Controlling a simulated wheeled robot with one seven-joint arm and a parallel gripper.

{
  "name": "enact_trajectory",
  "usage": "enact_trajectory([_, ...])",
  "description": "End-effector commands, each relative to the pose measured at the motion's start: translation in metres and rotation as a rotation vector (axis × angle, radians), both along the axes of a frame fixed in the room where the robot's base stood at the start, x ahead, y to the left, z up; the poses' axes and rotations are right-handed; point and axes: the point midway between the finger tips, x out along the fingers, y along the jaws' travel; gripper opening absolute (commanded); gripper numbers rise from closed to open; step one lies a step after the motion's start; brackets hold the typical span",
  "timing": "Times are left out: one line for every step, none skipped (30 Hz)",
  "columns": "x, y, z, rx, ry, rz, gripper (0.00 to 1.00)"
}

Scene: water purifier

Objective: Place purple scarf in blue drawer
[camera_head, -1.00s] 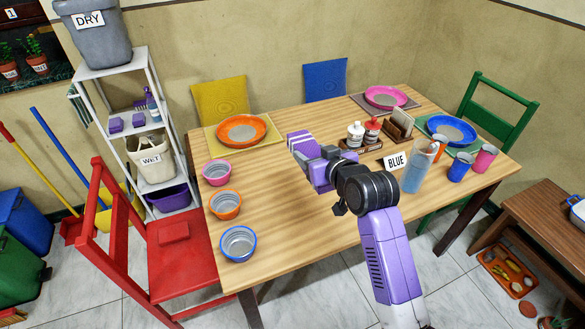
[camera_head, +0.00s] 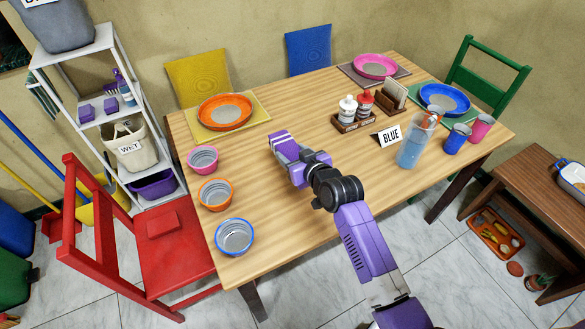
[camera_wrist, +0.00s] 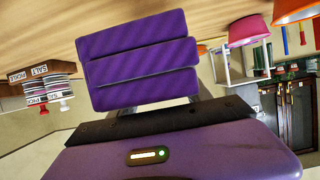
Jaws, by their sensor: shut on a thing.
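The purple scarf (camera_wrist: 138,60) is folded into a flat striped bundle and fills the top middle of the wrist view. My gripper (camera_wrist: 147,105) is shut on it. The fingers are small there and hard to tell from the scarf. I see no blue drawer in either view.
A red chair (camera_head: 172,250) and white shelf (camera_head: 90,48) stand left, a green chair (camera_head: 490,75) right. A low bench (camera_head: 530,185) stands lower right.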

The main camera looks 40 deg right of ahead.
Motion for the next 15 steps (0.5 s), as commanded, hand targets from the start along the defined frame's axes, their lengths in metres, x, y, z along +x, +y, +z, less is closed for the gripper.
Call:
enact_trajectory([0.000,0.000,-0.010,0.001,0.002,0.000,0.12])
enact_trajectory([-0.001,0.000,-0.015,0.000,0.001,-0.001,0.12])
enact_trajectory([0.000,0.000,-0.020,0.000,0.001,-0.001,0.12])
enact_trajectory([0.000,0.000,-0.023,0.000,0.000,0.000,0.12])
enact_trajectory([0.000,0.000,-0.025,0.000,-0.001,0.000,0.12])
enact_trajectory([0.000,0.000,-0.027,0.000,-0.001,0.000,0.12])
enact_trajectory([0.000,0.000,-0.028,-0.001,-0.001,0.000,0.12])
enact_trajectory([0.000,0.000,-0.030,-0.001,-0.001,0.000,0.12])
enact_trajectory([0.000,0.000,-0.034,-0.001,0.000,0.000,0.12])
enact_trajectory([0.000,0.000,-0.038,-0.001,0.000,-0.001,0.12])
enact_trajectory([0.000,0.000,-0.042,0.000,0.001,-0.001,0.12])
enact_trajectory([0.000,0.000,-0.049,0.000,0.001,0.000,0.12])
enact_trajectory([0.000,0.000,-0.053,0.000,0.000,0.000,0.12])
enact_trajectory([0.000,0.000,-0.057,0.000,0.001,0.000,0.12])
enact_trajectory([0.000,0.000,-0.061,0.000,-0.001,0.000,0.12])
